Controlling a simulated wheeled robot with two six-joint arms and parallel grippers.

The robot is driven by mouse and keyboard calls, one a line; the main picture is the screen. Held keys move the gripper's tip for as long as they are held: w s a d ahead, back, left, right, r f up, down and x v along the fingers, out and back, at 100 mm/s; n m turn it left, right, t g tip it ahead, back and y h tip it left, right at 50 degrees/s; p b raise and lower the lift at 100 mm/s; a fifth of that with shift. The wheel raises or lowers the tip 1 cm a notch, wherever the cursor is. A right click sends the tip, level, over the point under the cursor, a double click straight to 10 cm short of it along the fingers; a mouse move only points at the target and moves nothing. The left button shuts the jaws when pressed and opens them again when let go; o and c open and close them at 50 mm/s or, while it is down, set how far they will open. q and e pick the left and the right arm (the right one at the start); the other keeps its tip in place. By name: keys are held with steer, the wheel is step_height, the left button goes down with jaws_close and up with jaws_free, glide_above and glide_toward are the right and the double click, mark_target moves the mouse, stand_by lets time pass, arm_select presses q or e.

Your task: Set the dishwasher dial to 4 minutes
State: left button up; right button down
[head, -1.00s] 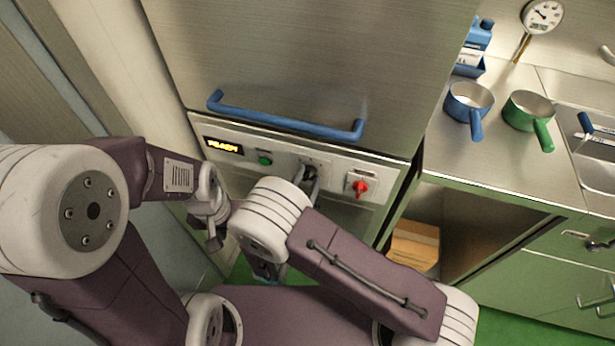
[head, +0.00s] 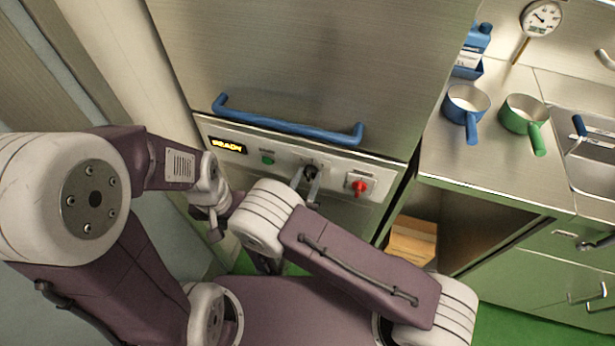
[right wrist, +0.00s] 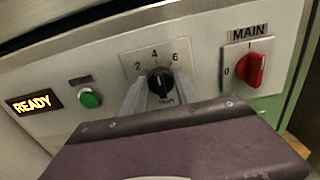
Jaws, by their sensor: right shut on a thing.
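The dishwasher dial (right wrist: 160,82) is a black knob on the light control panel, with 2, 4 and 6 around its top and MIN below. Its pointer appears to face up toward the 4, but the mark is small. The dial also shows in the head view (head: 311,171). My right gripper (right wrist: 160,90) is shut on the dial, one grey finger at each side; its fingers show in the head view (head: 307,180). My left gripper (head: 214,222) hangs left of the panel's front, away from the dial; its jaw opening is unclear.
A READY display (right wrist: 34,102) and green button (right wrist: 90,97) lie left of the dial. The red MAIN switch (right wrist: 254,69) is to its right. A blue door handle (head: 285,122) runs above the panel. Blue (head: 467,103) and green (head: 525,115) pans stand on the right counter.

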stand_by(0.4)
steer(key=c, duration=0.9)
jaws_free()
steer(key=shift+c, duration=0.2)
steer(key=shift+s, duration=0.1)
